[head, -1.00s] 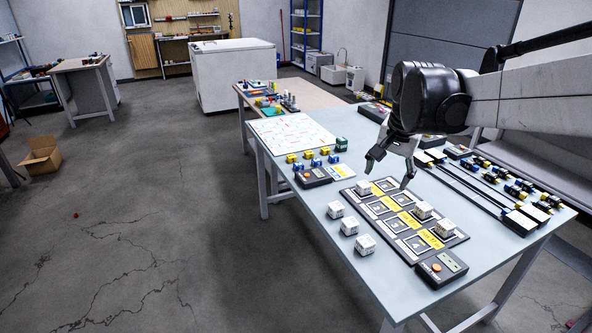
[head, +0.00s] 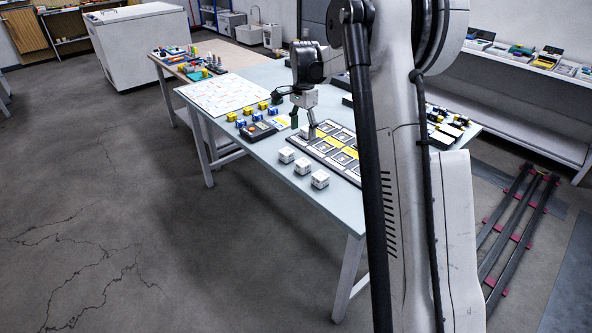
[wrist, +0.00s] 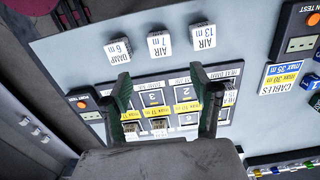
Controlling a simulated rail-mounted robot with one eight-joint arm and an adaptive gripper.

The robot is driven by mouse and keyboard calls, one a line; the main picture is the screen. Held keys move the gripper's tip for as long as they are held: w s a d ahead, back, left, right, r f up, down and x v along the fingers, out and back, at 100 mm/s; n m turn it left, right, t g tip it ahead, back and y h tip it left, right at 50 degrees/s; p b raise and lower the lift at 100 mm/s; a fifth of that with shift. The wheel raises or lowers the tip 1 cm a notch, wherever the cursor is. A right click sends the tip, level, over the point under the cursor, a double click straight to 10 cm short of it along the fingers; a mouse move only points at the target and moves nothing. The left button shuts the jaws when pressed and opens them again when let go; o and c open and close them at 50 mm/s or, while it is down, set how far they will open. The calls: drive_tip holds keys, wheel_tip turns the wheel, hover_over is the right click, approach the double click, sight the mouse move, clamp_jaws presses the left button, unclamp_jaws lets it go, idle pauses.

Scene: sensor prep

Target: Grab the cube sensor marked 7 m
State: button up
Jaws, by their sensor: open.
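In the wrist view, the white cube marked AIR 7 m (wrist: 159,44) is the middle one of a row of three on the table. The DAMP 6 m cube (wrist: 119,49) is to its left and the AIR 13 m cube (wrist: 202,37) to its right. In the head view the row's middle cube (head: 302,167) stands in front of the slotted board (head: 318,148). My gripper (wrist: 161,80) is open and empty, its fingers spread above the board in the wrist view. In the head view my gripper (head: 297,112) hangs over the board's far end, apart from the cubes.
The slotted board with yellow labels lies beside the cube row, with white cubes on it. A tester (wrist: 301,28) with an orange button is at the right in the wrist view. Yellow and blue blocks (head: 247,115) stand farther back. Table surface around the row is clear.

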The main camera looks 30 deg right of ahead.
sight(303, 162)
wheel_tip(303, 162, down, 14)
drive_tip(key=shift+d+r+b, duration=0.1)
drive_tip(key=shift+b, duration=0.45)
drive_tip(key=shift+c, duration=0.2)
drive_tip(key=c, duration=1.2)
drive_tip(key=shift+r, duration=0.1)
